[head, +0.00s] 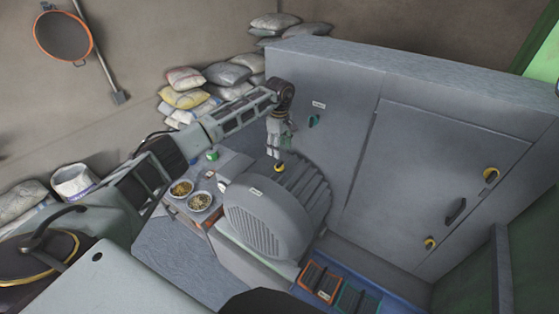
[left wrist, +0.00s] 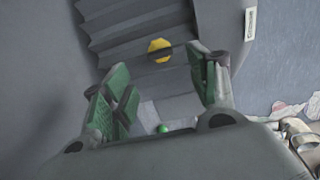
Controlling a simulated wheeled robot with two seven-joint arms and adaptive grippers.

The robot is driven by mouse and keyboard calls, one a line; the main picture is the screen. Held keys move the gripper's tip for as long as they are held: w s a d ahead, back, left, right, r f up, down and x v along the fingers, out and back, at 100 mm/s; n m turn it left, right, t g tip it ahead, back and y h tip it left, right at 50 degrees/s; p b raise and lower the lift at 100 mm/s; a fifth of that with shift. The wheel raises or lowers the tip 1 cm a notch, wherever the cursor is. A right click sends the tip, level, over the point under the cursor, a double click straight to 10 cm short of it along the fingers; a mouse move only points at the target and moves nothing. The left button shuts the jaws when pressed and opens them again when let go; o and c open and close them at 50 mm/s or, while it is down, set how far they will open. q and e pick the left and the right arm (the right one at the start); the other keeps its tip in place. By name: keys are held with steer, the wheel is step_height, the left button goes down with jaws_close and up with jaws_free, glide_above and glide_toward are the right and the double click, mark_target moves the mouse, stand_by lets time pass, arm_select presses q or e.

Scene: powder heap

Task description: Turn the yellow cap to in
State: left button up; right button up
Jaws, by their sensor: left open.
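The yellow cap (head: 279,168) sits on top of the ribbed grey motor housing (head: 265,225). In the left wrist view the yellow cap (left wrist: 159,46) is round, with a dark bar across it, and lies beyond the fingertips. My left gripper (head: 279,151) points down just above the cap in the head view. In the left wrist view my left gripper (left wrist: 163,78) is open with nothing between its green-padded fingers. I cannot tell whether the fingers touch the cap. My right gripper is not in view.
A tall grey cabinet (head: 335,75) stands behind the motor. Sacks (head: 228,73) are piled at the back.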

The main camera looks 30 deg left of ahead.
mark_target(279, 163)
arm_select(q)
steer(key=shift+f+p, duration=0.6)
steer(key=shift+f, duration=3.2)
steer(key=c, duration=1)
